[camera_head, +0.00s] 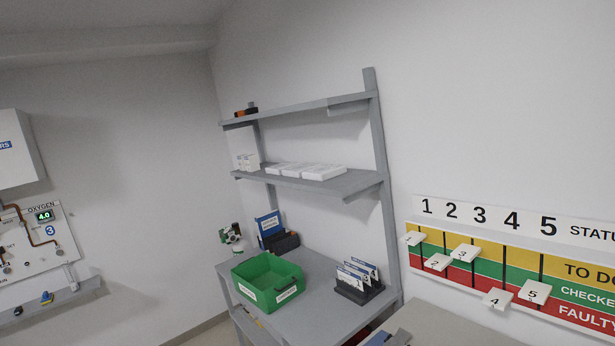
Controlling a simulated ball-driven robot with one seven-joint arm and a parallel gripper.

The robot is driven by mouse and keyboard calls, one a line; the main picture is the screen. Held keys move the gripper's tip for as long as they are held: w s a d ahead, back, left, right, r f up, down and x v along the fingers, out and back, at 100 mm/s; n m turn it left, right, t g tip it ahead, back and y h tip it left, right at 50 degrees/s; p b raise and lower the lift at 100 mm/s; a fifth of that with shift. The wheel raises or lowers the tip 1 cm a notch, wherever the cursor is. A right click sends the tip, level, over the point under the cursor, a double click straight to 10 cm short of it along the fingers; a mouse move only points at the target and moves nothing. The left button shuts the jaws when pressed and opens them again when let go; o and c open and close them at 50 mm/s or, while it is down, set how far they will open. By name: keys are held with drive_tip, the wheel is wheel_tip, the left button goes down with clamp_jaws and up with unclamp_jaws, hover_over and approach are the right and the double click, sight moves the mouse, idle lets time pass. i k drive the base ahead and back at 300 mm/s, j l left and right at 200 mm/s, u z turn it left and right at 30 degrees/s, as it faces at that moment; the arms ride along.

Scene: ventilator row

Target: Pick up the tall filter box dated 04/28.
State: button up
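Small white boxes stand on the middle shelf (340,184) of a grey rack. Those at the left end (248,162) stand taller. To their right lie several low, flat white boxes (324,172). No date can be read at this distance, so I cannot tell which box is dated 04/28. I cannot make out my gripper in this view, and nothing is seen held.
Below the shelf, a grey worktop (317,296) carries a green bin (267,284), a blue-and-black holder (275,236) and a black card rack (359,290). A status board (515,265) hangs at right, an oxygen panel (33,243) at left.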

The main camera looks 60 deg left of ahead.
sight(251, 161)
drive_tip(key=u, duration=1.85)
drive_tip(key=i+j+u, duration=0.5)
drive_tip(key=i, duration=0.9)
drive_tip(key=i+u, duration=0.45)
drive_tip(key=i, duration=1)
drive_tip(key=i+j+z, duration=0.1)
drive_tip(key=i, duration=1.05)
drive_tip(key=i+z, duration=0.5)
drive_tip(key=z, duration=0.2)
drive_tip(key=i+j+z, duration=0.1)
drive_tip(key=z, duration=0.25)
drive_tip(key=i+z, duration=0.2)
drive_tip(key=z, duration=0.2)
drive_tip(key=i+l+z, duration=0.1)
drive_tip(key=z, duration=0.3)
drive_tip(key=i+j+z, duration=0.15)
drive_tip(key=i+z, duration=0.15)
drive_tip(key=z, duration=0.15)
drive_tip(key=i+j+z, duration=0.1)
drive_tip(key=z, duration=0.3)
drive_tip(key=i+j+z, duration=0.25)
drive_tip(key=z, duration=0.15)
